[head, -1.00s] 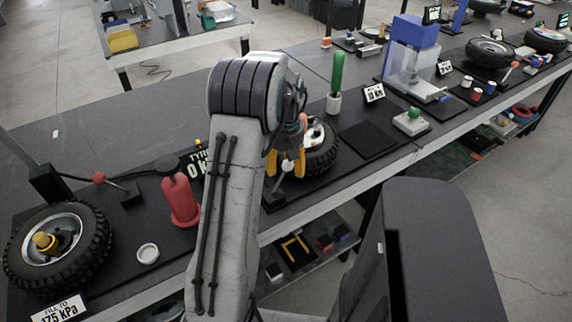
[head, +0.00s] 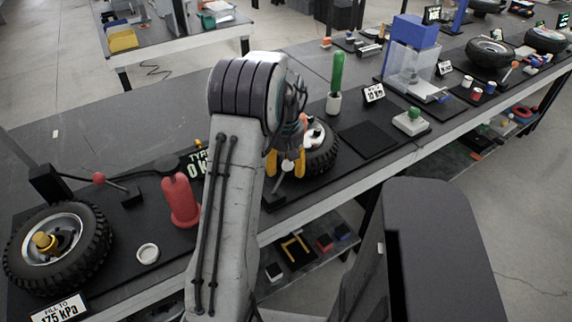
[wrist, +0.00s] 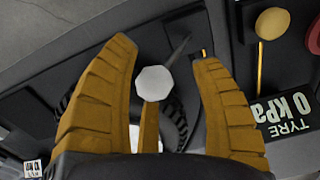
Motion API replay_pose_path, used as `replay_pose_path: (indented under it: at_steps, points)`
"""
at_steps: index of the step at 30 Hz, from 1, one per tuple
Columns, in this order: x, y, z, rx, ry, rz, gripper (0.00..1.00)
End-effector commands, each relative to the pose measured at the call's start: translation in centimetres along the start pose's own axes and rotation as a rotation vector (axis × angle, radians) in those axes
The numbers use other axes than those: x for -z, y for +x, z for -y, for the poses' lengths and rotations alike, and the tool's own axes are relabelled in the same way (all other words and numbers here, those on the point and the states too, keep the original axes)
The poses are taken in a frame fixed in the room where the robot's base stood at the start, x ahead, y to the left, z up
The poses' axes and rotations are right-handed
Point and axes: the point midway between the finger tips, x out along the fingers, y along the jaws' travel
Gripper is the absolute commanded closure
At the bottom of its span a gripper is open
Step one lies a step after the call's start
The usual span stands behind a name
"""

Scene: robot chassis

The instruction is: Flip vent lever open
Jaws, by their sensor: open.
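The lever has a pale, faceted knob (wrist: 154,83) on a thin dark rod, seen in the wrist view. The knob also shows in the head view (head: 287,166), low beside the small wheel at the bench's front edge. In the head view my gripper (head: 286,164) hangs over the lever, and my arm hides part of that area.
A tyre sign reading 0 kPa (wrist: 289,118) and a yellow-topped post (wrist: 272,23) stand to the right in the wrist view. A small wheel (head: 321,150) is close behind my gripper. A red pump-like cylinder (head: 181,200) and a larger wheel (head: 82,262) are at left.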

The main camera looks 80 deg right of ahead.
Motion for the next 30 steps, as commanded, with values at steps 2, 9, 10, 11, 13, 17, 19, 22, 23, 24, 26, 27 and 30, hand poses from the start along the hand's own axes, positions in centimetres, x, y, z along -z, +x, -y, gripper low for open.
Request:
replay_pose_path:
  at_steps: [2,9,10,11,13,17,19,22,23,24,26,27,30]
  points:
    - [0.0,0.0,0.0,-0.001,0.000,-0.001,0.41]
    - [0.1,-1.1,-0.1,-0.003,0.000,-0.004,0.41]
    - [0.1,-1.5,-0.1,-0.003,0.000,-0.004,0.41]
    - [0.1,-1.9,-0.1,-0.004,0.000,-0.005,0.41]
    - [0.1,-3.0,-0.1,-0.004,0.000,-0.006,0.41]
    - [0.1,-5.3,-0.1,-0.004,0.000,-0.006,0.41]
    - [0.1,-6.5,-0.1,-0.003,0.000,-0.005,0.41]
    - [0.1,-8.1,-0.1,-0.004,0.000,-0.005,0.41]
    - [0.1,-8.5,-0.1,-0.003,0.000,-0.004,0.41]
    - [0.1,-9.1,-0.1,-0.003,0.000,-0.004,0.41]
    - [0.1,-9.8,-0.1,-0.003,0.000,-0.004,0.41]
    - [0.1,-10.2,-0.1,-0.002,0.000,-0.002,0.41]
    - [0.0,-11.1,0.0,-0.001,0.000,-0.001,0.41]
